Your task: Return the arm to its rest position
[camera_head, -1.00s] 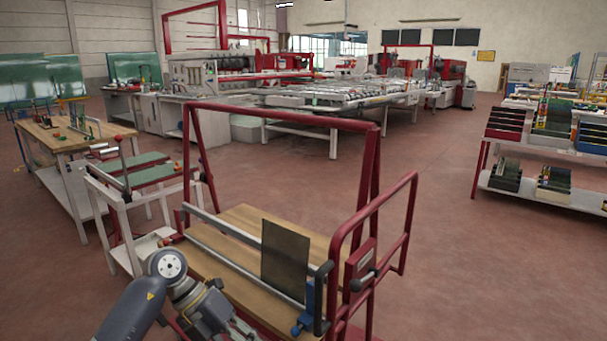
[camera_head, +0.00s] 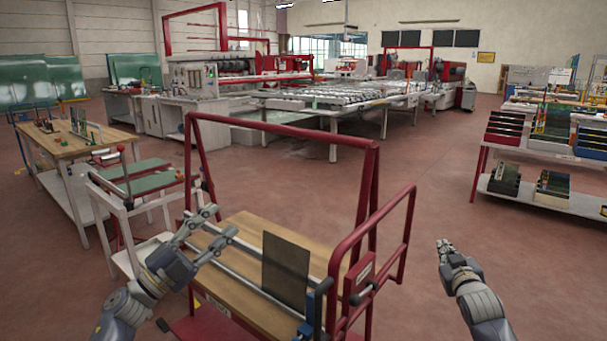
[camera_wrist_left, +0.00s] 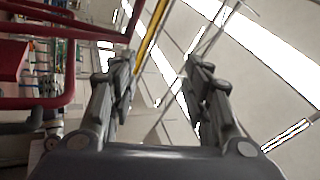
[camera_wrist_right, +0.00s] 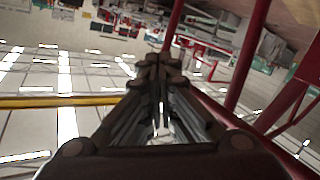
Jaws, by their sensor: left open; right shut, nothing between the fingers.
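My left gripper (camera_head: 218,228) is raised at the left side of the red-framed trolley, in front of its wooden deck, with its fingers apart and empty. The left wrist view also shows its two fingers (camera_wrist_left: 160,85) spread with nothing between them. My right gripper (camera_head: 444,246) is to the right of the trolley over bare floor. In the right wrist view its fingers (camera_wrist_right: 160,62) are together and hold nothing. A dark glass plate (camera_head: 285,270) stands upright on the trolley, apart from both grippers.
The red trolley frame (camera_head: 370,190) rises between my arms, with a wooden deck (camera_head: 245,292) and grey rails. A white cart (camera_head: 118,215) stands close on the left. A shelf rack (camera_head: 540,198) is at the far right. Open red floor (camera_head: 440,200) lies beyond my right gripper.

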